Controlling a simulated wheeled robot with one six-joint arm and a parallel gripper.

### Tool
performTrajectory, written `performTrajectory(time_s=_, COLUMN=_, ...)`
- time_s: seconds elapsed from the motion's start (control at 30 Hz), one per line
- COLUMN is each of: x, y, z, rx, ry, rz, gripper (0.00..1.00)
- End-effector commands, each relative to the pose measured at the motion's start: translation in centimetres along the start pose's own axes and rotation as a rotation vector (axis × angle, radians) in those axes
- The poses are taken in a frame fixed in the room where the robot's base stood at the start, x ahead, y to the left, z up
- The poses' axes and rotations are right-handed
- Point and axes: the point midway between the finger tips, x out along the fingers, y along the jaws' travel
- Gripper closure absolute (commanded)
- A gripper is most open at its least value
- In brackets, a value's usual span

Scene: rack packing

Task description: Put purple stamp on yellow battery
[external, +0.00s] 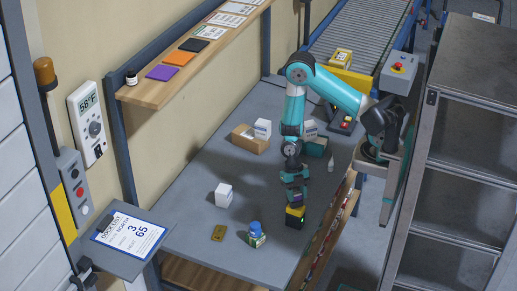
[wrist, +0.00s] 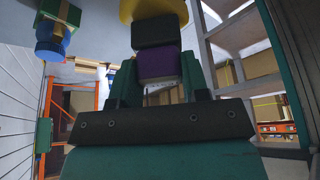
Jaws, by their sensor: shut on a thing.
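My gripper (external: 295,193) points down over the near right part of the grey table. It is shut on the purple stamp (wrist: 158,65), with one teal finger on each side of the purple part. The stamp's black part (wrist: 158,30) lies beyond the fingers. The yellow battery (external: 295,212), yellow above and black below, stands on the table directly under the stamp. In the wrist view its yellow surface (wrist: 152,8) meets the stamp's black end. The stamp looks in line with the battery and seems to touch it, but whether its weight rests there I cannot tell.
A cardboard tray (external: 243,141) and a white cube (external: 263,128) are farther back. A grey shelf rack (external: 465,110) stands right.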

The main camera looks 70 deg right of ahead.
Motion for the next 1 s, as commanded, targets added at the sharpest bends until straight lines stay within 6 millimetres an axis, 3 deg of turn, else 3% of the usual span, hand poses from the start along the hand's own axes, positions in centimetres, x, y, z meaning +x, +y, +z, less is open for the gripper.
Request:
performTrajectory(time_s=0.3, x=0.4, y=0.0, z=0.2, rx=0.000, ry=0.000, rz=0.000, gripper=0.82)
performTrajectory(time_s=0.33, x=0.2, y=0.0, z=0.1, rx=0.000, ry=0.000, rz=0.001, gripper=0.51)
performTrajectory(time_s=0.4, x=0.2, y=0.0, z=0.1, rx=0.000, ry=0.000, rz=0.000, gripper=0.35)
performTrajectory(time_s=0.43, x=0.2, y=0.0, z=0.1, rx=0.000, ry=0.000, rz=0.000, gripper=0.33)
performTrajectory(time_s=0.8, x=-0.4, y=0.1, z=0.0, rx=0.000, ry=-0.001, rz=0.002, gripper=0.33)
performTrajectory(time_s=1.0, x=-3.5, y=0.1, z=0.1, rx=0.000, ry=-0.004, rz=0.007, gripper=0.33)
